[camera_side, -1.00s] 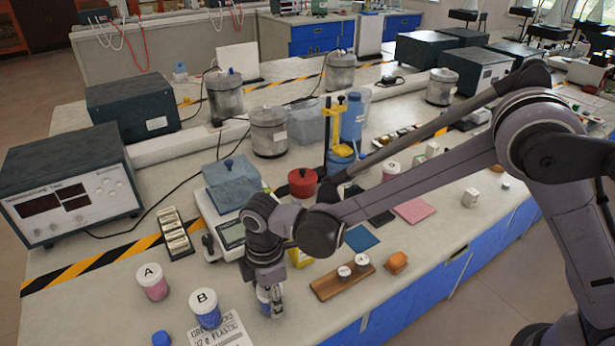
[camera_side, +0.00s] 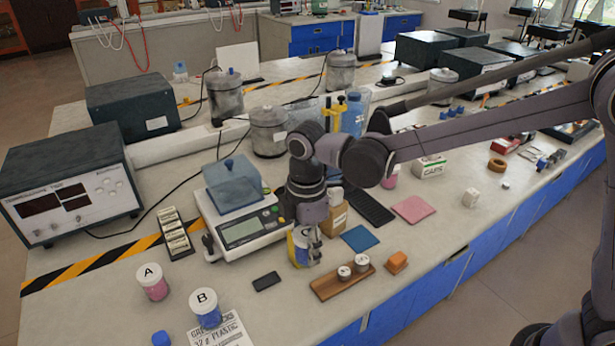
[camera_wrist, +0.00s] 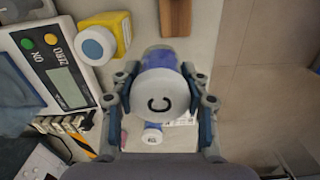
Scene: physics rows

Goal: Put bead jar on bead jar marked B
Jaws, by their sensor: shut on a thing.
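In the wrist view, my gripper (camera_wrist: 160,104) is shut on a bead jar (camera_wrist: 162,98) with a white lid marked C and a blue-tinted body. In the side view, my gripper (camera_side: 308,254) is above the bench in front of the scale, and the held jar is hard to make out. The bead jar marked B (camera_side: 206,309), white-lidded with blue beads, stands upright at the front left, apart from my gripper. The bead jar marked A (camera_side: 153,282), with pink beads, stands behind and left of it.
A scale (camera_side: 243,229) and a yellow container (camera_wrist: 118,32) are close to my gripper. A wooden rack (camera_side: 338,283) with two white-capped vials lies to its right. A black flat item (camera_side: 267,282) lies between my gripper and jar B. A blue cap (camera_side: 161,339) and printed sheet (camera_side: 228,332) lie near B.

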